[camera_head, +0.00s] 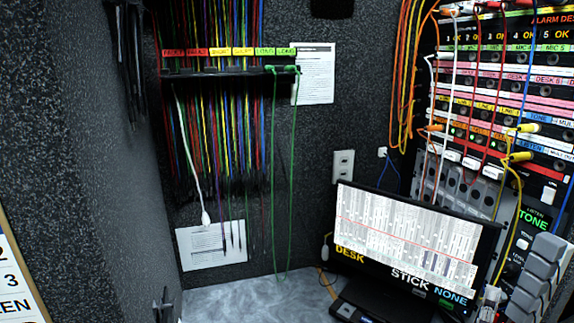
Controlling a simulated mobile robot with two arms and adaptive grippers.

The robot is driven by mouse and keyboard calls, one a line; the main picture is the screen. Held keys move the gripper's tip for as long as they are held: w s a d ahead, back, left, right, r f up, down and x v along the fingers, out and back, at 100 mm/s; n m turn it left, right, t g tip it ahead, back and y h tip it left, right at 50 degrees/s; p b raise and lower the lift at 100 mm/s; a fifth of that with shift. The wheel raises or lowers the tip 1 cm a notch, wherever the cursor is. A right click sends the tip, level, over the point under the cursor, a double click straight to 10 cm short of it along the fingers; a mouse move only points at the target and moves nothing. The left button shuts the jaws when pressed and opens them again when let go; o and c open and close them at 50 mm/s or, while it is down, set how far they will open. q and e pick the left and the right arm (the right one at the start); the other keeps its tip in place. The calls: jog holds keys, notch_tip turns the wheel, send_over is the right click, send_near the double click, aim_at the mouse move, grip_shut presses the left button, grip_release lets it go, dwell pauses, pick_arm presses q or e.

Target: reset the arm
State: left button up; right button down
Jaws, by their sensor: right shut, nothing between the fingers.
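My right gripper (487,304) shows small at the bottom right, low in front of the monitor's right edge. Its fingers are shut with nothing between them. It is small and partly cut off by the bottom of the picture, so little detail shows.
A monitor (405,237) stands on the grey counter (240,297). A patch panel (490,90) with plugged cables fills the right side. Coloured cables (215,125) hang from a labelled black rack (225,70). Green cables (273,180) reach down to the counter. The counter's left part is clear.

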jog(key=w+a+f+n+t+y, duration=0.1)
jog(key=w+a+f+n+y, duration=0.15)
jog(key=a+n+y, duration=0.3)
jog(key=w+a+f+n+y, duration=0.2)
jog(key=a+f+n+y, duration=0.15)
jog(key=n+y, duration=0.25)
jog(key=s+a+f+n+g+y, duration=0.3)
jog(key=a+f+n, duration=0.1)
jog(key=a+f, duration=0.15)
jog(key=s+a+f+n+g+y, duration=0.3)
jog(key=a+f+n+g, duration=0.15)
jog(key=f, duration=0.25)
jog(key=s+f+n+g+h, duration=0.1)
jog(key=s+f+n+g, duration=0.3)
jog(key=s, duration=0.6)
jog(key=s+f+n+g+h, duration=0.15)
jog(key=s+f+g, duration=0.4)
jog(key=s, duration=0.55)
notch_tip(320, 180, down, 29)
jog(key=s+d+n, duration=0.1)
jog(key=s, duration=0.2)
pick_arm(q)
jog(key=shift+w+d, duration=0.55)
jog(key=shift+w, duration=0.25)
pick_arm(e)
jog(key=s+d+f+g, duration=0.2)
jog(key=s+d+f, duration=0.1)
jog(key=s+f, duration=1.1)
jog(key=shift+s+f, duration=0.35)
jog(key=shift+s, duration=0.85)
